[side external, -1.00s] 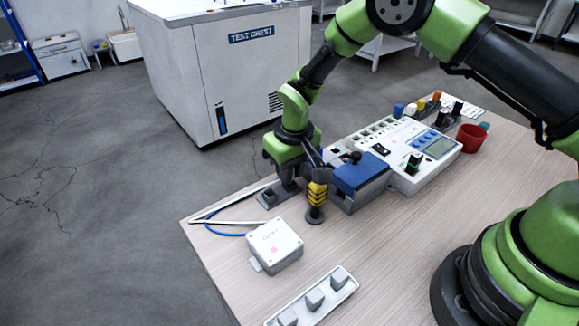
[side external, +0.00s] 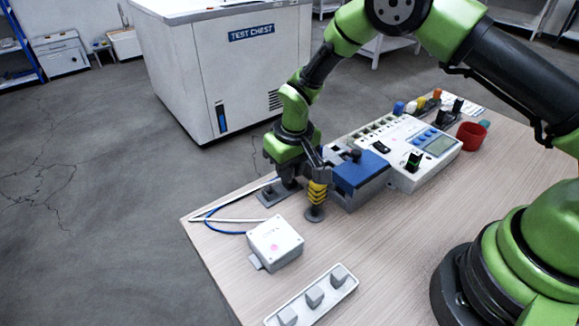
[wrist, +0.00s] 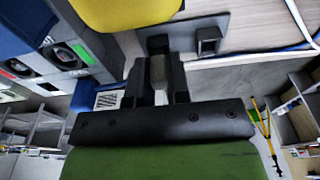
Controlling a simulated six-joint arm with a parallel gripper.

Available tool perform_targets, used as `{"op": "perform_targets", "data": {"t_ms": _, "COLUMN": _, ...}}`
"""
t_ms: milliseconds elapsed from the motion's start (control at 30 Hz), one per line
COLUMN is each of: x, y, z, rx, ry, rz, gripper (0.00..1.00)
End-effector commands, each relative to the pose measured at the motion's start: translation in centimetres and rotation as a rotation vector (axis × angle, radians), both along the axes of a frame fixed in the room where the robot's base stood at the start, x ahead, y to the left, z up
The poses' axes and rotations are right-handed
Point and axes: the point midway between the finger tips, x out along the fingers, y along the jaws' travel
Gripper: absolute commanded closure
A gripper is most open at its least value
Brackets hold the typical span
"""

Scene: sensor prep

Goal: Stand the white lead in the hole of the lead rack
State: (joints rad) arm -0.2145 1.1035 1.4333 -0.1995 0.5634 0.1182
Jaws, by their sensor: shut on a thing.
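My gripper (side external: 289,180) is low over the grey lead rack (side external: 268,199) at the table's far left. In the wrist view my gripper (wrist: 158,68) is shut on a small greyish plug (wrist: 158,72), which I take for the end of the white lead. The plug is over the rack plate (wrist: 222,22), beside a dark square block (wrist: 208,40). Whether it is in a hole is hidden by the fingers. The white lead's cable (side external: 228,220) lies looped on the table; it also shows in the wrist view (wrist: 270,54).
A black and yellow ribbed post (side external: 316,194) stands close to the gripper's right, before a blue-topped grey box (side external: 361,172). A blue cable (side external: 222,231) lies by the white one. A white box (side external: 275,240) and a tray (side external: 335,297) stand nearer. Bare table lies right of them.

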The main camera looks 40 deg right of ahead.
Motion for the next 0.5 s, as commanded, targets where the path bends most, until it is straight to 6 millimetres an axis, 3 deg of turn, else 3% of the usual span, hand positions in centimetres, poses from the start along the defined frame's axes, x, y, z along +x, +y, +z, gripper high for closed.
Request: {"op": "perform_targets", "data": {"t_ms": 500, "x": 0.0, "y": 0.0, "z": -0.32, "rx": 0.0, "ry": 0.0, "rz": 0.0, "gripper": 1.0}}
